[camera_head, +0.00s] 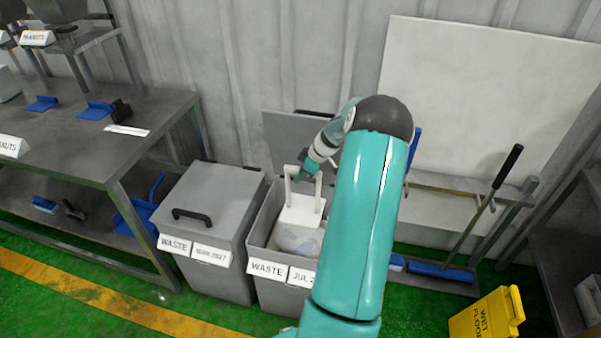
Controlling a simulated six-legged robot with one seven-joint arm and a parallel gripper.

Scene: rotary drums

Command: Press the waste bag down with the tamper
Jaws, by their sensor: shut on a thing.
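My gripper (306,177) is at the top of the white tamper (302,209), shut on its handle. The tamper has an upright loop handle and a flat block below. It is inside the open right waste bin (260,236), whose grey lid stands raised at the back. The pale waste bag (297,240) shows in the bin just under the tamper block. The block seems to meet the bag, but I cannot tell how hard it presses. My teal arm hides the right side of the bin and part of its label.
A closed grey waste bin (207,215) stands close on the left. A metal table (75,130) with blue tools is at far left. A broom (480,220) leans at the right, near a yellow wet floor sign (487,316). Green floor lies in front.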

